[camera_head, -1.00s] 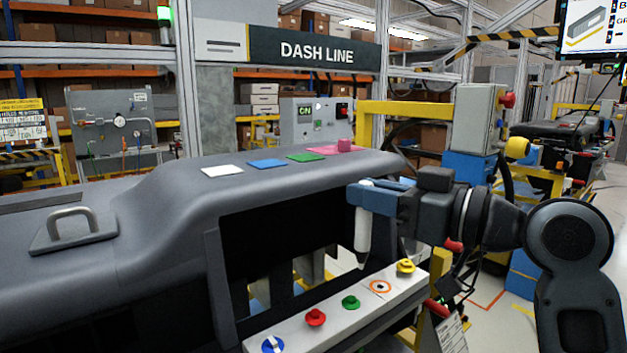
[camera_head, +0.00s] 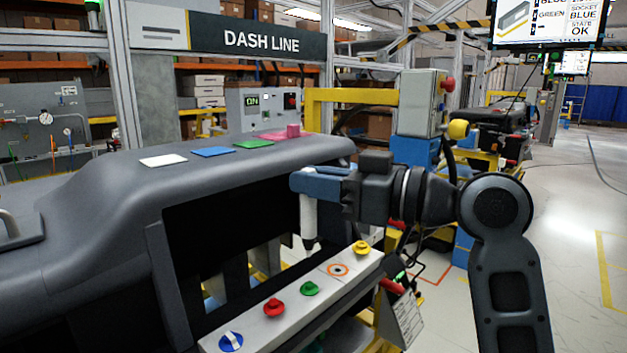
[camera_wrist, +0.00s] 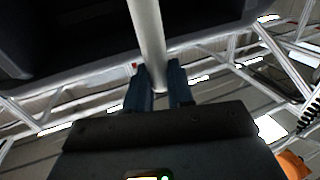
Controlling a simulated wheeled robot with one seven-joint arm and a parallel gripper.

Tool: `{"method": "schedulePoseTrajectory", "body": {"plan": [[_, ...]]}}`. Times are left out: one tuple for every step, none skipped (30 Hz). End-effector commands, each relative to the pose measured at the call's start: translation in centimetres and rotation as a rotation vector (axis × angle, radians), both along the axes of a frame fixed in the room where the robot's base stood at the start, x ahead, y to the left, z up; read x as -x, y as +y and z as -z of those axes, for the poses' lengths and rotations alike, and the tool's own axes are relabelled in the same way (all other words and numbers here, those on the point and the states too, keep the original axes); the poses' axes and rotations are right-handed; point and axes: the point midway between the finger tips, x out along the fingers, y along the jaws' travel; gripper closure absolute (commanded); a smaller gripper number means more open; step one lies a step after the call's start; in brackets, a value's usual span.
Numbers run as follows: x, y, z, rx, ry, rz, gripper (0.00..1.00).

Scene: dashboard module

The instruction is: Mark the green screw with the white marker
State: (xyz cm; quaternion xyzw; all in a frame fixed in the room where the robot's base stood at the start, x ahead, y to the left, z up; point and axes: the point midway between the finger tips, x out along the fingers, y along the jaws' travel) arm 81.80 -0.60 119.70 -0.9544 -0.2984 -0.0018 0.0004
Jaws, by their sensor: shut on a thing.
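In the wrist view the pale marker (camera_wrist: 148,35) stands between the two dark fingers (camera_wrist: 160,85). The green screw (camera_head: 310,289) sits on the light grey strip (camera_head: 252,327) along the front of the dashboard. The marker tip is above and behind the green screw in the head view; whether they touch I cannot tell, but a gap shows between them.
On the same strip are a blue screw (camera_head: 231,341), a red screw (camera_head: 273,307), an orange-ringed socket (camera_head: 338,270) and a yellow screw (camera_head: 361,247). The dark dashboard (camera_head: 110,225) rises behind, with coloured pads on top. A grey control box (camera_head: 422,103) stands at the right.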

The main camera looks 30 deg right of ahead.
Motion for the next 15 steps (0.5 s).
{"method": "schedulePoseTrajectory", "body": {"plan": [[0.0,0.0,0.7,0.000,0.000,0.000,1.00],[0.0,0.0,0.8,0.000,0.000,0.000,1.00],[0.0,0.0,1.1,0.000,0.000,0.000,1.00],[0.0,0.0,1.3,0.000,0.000,0.000,1.00],[0.0,0.0,1.5,0.000,0.000,0.000,1.00],[0.0,0.0,1.7,-0.001,0.001,0.000,1.00],[0.0,0.0,1.9,-0.001,0.001,0.000,1.00],[0.0,0.0,2.1,-0.001,0.001,0.000,1.00],[0.0,0.0,2.4,-0.001,0.001,0.000,1.00],[0.0,0.0,2.5,-0.001,0.001,0.000,1.00],[0.0,0.0,2.7,-0.001,0.001,0.000,1.00],[0.0,0.0,3.0,-0.001,0.001,0.000,1.00],[0.0,0.0,3.2,-0.001,0.001,0.000,1.00],[0.0,0.0,3.4,-0.001,0.001,0.000,1.00],[0.0,0.0,3.6,-0.001,0.001,0.000,1.00]]}}
